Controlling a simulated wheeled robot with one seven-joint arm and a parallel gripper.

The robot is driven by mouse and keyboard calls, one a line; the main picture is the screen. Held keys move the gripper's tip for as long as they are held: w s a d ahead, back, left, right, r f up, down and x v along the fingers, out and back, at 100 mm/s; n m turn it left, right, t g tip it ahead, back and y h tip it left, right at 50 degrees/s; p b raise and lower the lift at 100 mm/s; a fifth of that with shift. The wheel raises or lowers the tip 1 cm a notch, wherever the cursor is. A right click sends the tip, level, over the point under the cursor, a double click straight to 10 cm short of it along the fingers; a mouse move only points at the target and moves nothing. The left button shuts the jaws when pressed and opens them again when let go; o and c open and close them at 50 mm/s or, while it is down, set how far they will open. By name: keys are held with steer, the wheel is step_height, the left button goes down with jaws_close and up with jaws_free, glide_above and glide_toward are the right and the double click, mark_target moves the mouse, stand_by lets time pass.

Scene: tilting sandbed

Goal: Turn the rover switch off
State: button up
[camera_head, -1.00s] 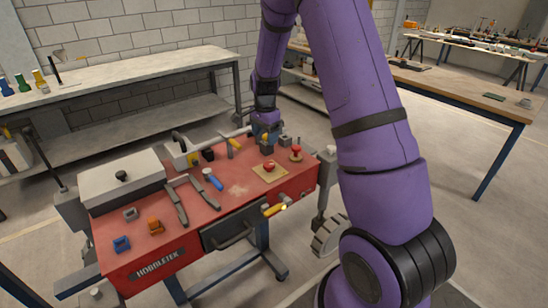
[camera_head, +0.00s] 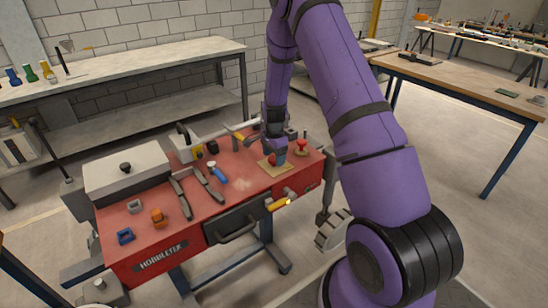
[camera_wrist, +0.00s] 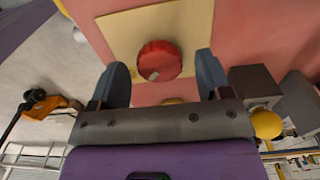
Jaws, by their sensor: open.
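The red workbench is the rover (camera_head: 245,188); its front carries a HOBBLETEK label. A round red knob (camera_wrist: 160,60) sits on a square pale yellow plate (camera_wrist: 115,30), which also shows on the bench top (camera_head: 268,170) in the head view. The knob looks like the switch; its setting cannot be told. My gripper (camera_wrist: 162,72) is open, with one blue-grey finger on each side of the knob. It appears just above the plate. Contact with the knob cannot be made out. In the head view my gripper (camera_head: 276,154) partly covers the knob.
Another red knob (camera_head: 302,147) stands close by on the right. A blue-handled tool (camera_head: 217,173), grey bars (camera_head: 208,186), a grey box (camera_head: 127,172) and small blue (camera_head: 125,236) and orange (camera_head: 157,217) blocks lie left. A yellow-handled lever (camera_head: 279,204) sticks out in front.

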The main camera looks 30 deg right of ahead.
steer(key=shift+f, duration=0.4)
steer(key=shift+c, duration=0.2)
steer(key=c, duration=0.9)
